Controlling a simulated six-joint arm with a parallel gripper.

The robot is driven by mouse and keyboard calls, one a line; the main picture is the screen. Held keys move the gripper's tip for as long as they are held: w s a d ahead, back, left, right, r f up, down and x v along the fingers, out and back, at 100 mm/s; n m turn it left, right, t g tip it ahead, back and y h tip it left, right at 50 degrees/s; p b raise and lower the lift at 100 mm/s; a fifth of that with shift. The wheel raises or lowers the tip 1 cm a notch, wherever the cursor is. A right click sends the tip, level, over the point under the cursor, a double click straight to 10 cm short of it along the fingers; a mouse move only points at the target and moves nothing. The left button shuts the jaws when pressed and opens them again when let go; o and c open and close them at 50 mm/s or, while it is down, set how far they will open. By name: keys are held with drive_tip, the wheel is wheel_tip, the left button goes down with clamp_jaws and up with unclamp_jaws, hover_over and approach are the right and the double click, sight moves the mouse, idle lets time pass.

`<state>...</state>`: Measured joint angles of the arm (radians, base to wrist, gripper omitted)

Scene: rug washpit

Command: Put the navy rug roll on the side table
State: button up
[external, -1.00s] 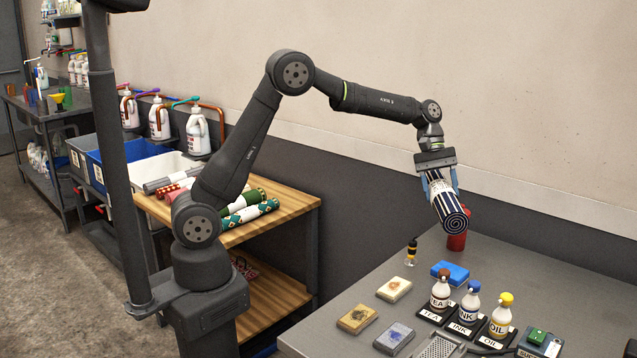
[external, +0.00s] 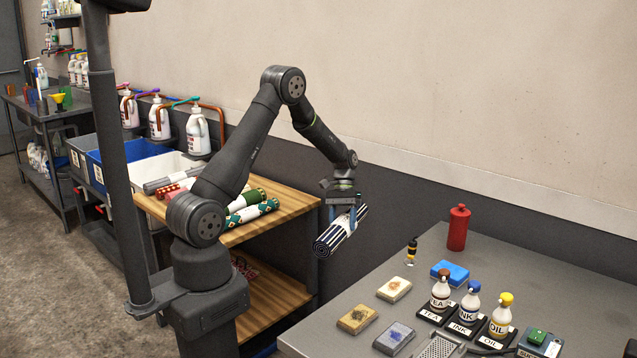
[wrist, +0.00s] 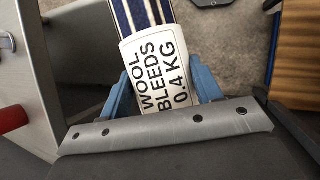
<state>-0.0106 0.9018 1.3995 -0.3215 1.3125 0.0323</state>
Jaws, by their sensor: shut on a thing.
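The navy rug roll (external: 329,239) has white and cream stripes and a spiral end. My gripper (external: 344,214) is shut on it, with blue fingers on both sides. The roll hangs tilted in the air between the wooden table and the grey metal table. In the wrist view the roll (wrist: 143,14) carries a white label (wrist: 158,68) reading "WOOL BLEEDS 0.4 KG". The wooden two-level table (external: 290,206) stands left of the roll, with several rug rolls (external: 250,213) on its top. Its near right top corner looks bare. Neither table is marked as the side table.
The metal table (external: 440,262) holds a red bottle (external: 459,228), a blue block (external: 450,271), sponges (external: 394,289), and stain bottles (external: 470,304) marked tea, ink and oil. Bins (external: 150,164) stand beyond the wooden table. A dark post (external: 118,180) stands at the left.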

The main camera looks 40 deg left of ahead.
drive_tip(key=s+a+f, duration=0.2)
drive_tip(key=a+f, duration=0.2)
drive_tip(key=a, duration=0.2)
wheel_tip(320, 180, up, 26)
drive_tip(key=f, duration=0.1)
drive_tip(key=w+d+f+n+t+h, duration=0.15)
drive_tip(key=w+d, duration=0.25)
drive_tip(key=d, duration=0.9)
drive_tip(key=w+d+n, duration=0.3)
drive_tip(key=d, duration=0.9)
drive_tip(key=w+d+n+t+h, duration=0.15)
drive_tip(key=w+d, duration=0.25)
drive_tip(key=d, duration=0.9)
drive_tip(key=s+d+r+n+t, duration=0.15)
drive_tip(key=s+d, duration=0.45)
drive_tip(key=d, duration=0.6)
drive_tip(key=s+d+n+t, duration=0.1)
drive_tip(key=s+d+n, duration=0.35)
drive_tip(key=d, duration=0.75)
drive_tip(key=s+d+n+t, duration=0.1)
drive_tip(key=s+d, duration=0.6)
drive_tip(key=d, duration=0.6)
drive_tip(key=shift+y, duration=0.3)
wheel_tip(320, 180, down, 5)
drive_tip(key=shift+s+a+r, duration=0.1)
drive_tip(key=shift+a, duration=0.05)
